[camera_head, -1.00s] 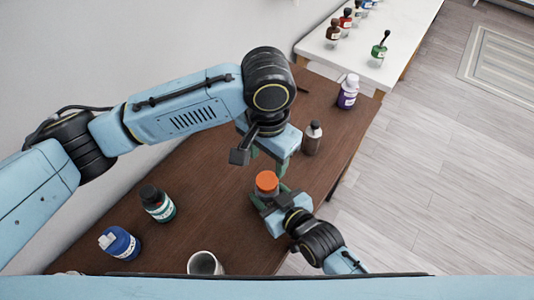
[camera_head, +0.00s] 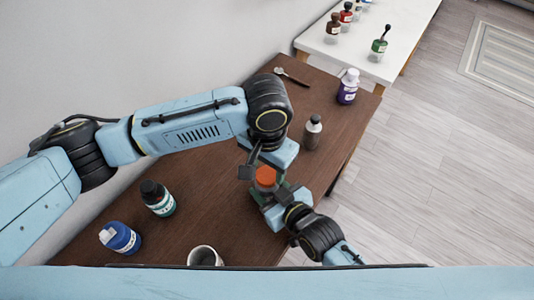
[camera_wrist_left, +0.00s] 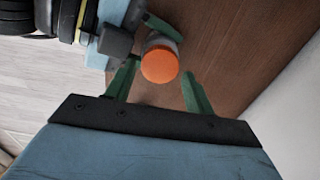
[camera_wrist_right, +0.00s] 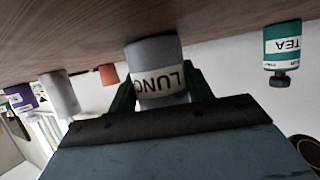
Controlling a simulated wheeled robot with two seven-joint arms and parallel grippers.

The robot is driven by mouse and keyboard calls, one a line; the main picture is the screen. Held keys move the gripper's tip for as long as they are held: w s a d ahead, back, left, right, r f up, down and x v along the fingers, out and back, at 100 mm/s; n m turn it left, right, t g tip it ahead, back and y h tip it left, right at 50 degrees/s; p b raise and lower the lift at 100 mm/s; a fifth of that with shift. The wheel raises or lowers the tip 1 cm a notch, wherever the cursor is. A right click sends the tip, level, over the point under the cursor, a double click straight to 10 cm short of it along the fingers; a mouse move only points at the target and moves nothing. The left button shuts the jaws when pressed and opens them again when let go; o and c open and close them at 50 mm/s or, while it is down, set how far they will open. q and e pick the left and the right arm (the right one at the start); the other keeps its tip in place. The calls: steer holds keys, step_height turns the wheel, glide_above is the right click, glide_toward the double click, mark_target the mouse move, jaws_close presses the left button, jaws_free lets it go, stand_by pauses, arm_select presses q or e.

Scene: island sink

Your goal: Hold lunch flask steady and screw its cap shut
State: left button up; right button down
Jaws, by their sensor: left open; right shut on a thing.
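The lunch flask (camera_wrist_right: 158,72) is grey with a white label and stands upright on the brown table. Its orange cap (camera_head: 265,177) is on top; it also shows in the left wrist view (camera_wrist_left: 160,66). My right gripper (camera_head: 271,190) is shut around the flask's body. My left gripper (camera_head: 265,167) is open above the cap, with one finger on each side of it in the left wrist view. I cannot tell whether the fingers touch the cap. The cap's seating is hidden in the right wrist view.
A tea bottle (camera_head: 158,199), a blue bottle (camera_head: 120,238) and a cup (camera_head: 204,256) stand on the near left. A small orange object (camera_wrist_right: 108,74) stands behind the flask.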

arm_select(q)
steer(key=shift+f, duration=1.05)
steer(key=c, duration=0.8)
steer(key=o, duration=1)
steer(key=shift+o, duration=0.9)
steer(key=shift+s, duration=0.1)
steer(key=shift+d, duration=0.1)
step_height(320, 180, up, 12)
